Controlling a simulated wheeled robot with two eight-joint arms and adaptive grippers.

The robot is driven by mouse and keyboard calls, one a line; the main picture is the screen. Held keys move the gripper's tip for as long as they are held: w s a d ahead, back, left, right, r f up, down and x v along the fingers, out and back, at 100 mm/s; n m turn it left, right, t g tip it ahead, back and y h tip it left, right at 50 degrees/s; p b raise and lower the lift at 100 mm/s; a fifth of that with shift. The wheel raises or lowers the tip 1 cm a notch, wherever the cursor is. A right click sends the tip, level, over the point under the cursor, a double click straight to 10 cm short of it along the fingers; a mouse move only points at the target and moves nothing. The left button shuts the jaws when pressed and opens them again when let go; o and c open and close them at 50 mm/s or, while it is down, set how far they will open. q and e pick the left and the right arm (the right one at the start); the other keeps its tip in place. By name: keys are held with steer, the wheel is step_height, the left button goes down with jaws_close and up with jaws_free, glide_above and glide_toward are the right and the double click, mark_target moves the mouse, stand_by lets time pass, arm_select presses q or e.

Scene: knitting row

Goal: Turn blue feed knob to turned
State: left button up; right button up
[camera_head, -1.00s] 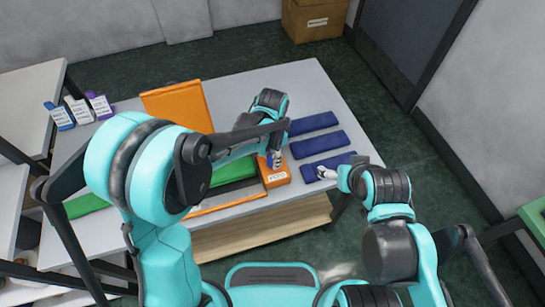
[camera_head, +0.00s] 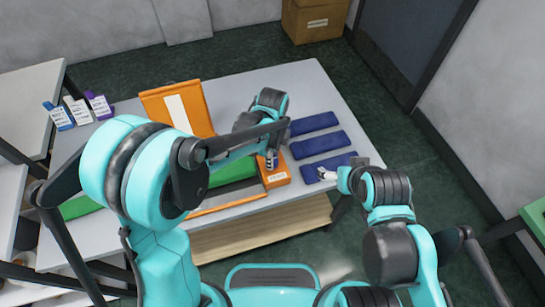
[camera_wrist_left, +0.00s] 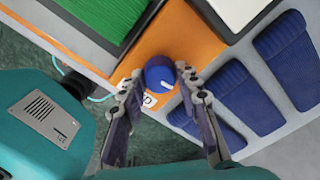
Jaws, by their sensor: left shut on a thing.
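The blue feed knob (camera_wrist_left: 160,76) sits on an orange housing (camera_wrist_left: 188,32) in the left wrist view. My left gripper (camera_wrist_left: 157,82) has one finger on each side of the knob and is shut on it. In the head view the left gripper (camera_head: 271,162) is at the orange housing (camera_head: 277,180), and mostly hides the knob. My right gripper (camera_head: 322,174) is beside the nearest blue knitted strip (camera_head: 340,160); its jaws are too small to judge.
An upright orange panel (camera_head: 205,115) with a white strip (camera_head: 178,112) stands behind the green knitting (camera_head: 235,169). Several blue strips lie to the right. Small labelled boxes (camera_head: 77,110) stand at the left. The table's far right corner is bare.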

arm_select(q)
steer(key=shift+m, duration=0.7)
steer(key=o, duration=1.2)
steer(key=shift+c, duration=0.2)
step_height(320, 180, up, 12)
